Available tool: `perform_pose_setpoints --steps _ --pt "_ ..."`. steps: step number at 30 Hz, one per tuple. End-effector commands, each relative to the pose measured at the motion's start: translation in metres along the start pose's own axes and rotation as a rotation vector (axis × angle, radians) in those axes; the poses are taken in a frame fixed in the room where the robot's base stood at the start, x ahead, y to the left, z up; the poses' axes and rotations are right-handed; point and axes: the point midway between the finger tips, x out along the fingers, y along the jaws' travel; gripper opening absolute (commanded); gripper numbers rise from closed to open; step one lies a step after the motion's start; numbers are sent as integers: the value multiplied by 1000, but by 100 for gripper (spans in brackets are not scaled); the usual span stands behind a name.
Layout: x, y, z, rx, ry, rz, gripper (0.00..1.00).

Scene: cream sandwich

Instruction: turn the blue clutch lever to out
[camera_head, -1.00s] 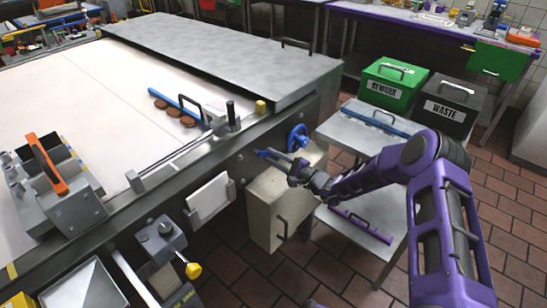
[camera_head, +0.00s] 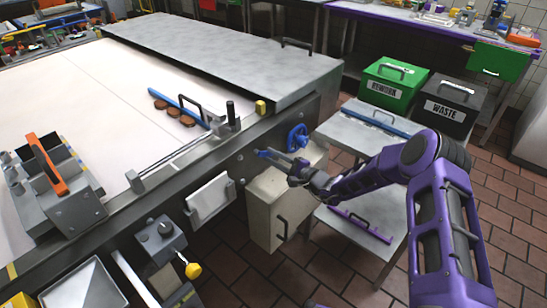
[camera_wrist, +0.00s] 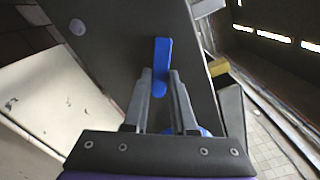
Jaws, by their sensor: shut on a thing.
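The blue clutch lever (camera_head: 264,153) is on the dark side panel of the machine, in the middle of the head view. In the wrist view the lever (camera_wrist: 162,56) is a flat blue bar, upright in the picture, its upper end sticking out past the fingertips. My gripper (camera_head: 279,158) reaches it from the right. In the wrist view my gripper (camera_wrist: 160,82) has one finger on each side of the lever and is shut on it. No out marking can be read.
A blue handwheel (camera_head: 297,138) sits on the panel just right of my gripper. A beige box (camera_head: 262,212) stands below. A metal cart (camera_head: 350,139), a green rework bin (camera_head: 392,86) and a black waste bin (camera_head: 448,108) are to the right.

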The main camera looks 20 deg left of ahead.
Motion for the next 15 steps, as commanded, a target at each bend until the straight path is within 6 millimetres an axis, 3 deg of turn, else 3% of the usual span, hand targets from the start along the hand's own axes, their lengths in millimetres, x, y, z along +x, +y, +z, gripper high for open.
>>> perform_pose_setpoints --steps 15 --pt "-1 6 -2 127 3 -1 0"
